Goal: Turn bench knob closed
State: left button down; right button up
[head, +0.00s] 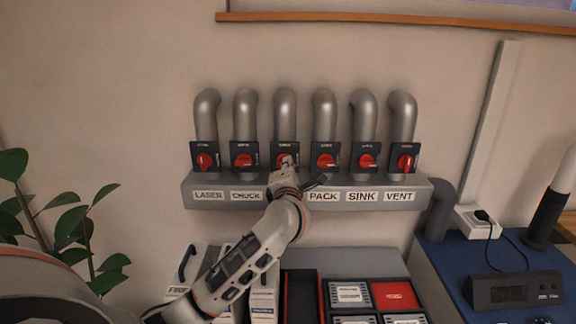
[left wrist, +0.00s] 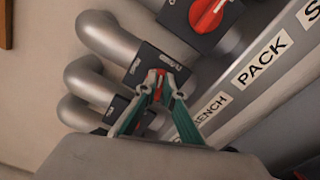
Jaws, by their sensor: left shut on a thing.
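The bench knob (head: 284,158) is a red rotary handle on a dark square plate, third from the left in a row of pipe valves. My left gripper (head: 287,168) reaches up to it from below and covers most of it in the head view. In the left wrist view the two green-sided fingers of the left gripper (left wrist: 160,88) are closed on the red handle of the bench knob (left wrist: 157,74). The "BENCH" label (left wrist: 211,107) shows beside it there, but my arm hides it in the head view. The knob's exact angle is hard to tell. My right gripper is out of view.
Similar red knobs flank it: chuck (head: 243,160) on the left and pack (head: 325,160) on the right, close by. A grey labelled ledge (head: 427,190) runs below the knobs. Open boxes (head: 350,292) lie lower down; a plant (head: 75,225) stands at left.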

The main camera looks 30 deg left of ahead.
pick_arm(q)
jog(key=shift+f+m, duration=0.15)
jog(key=shift+m, duration=0.85)
jog(key=shift+f+m, duration=0.1)
jog(key=shift+m, duration=0.9)
jog(key=c, duration=2.2)
grip_release()
jog(key=shift+o, duration=0.2)
jog(key=v, duration=1.2)
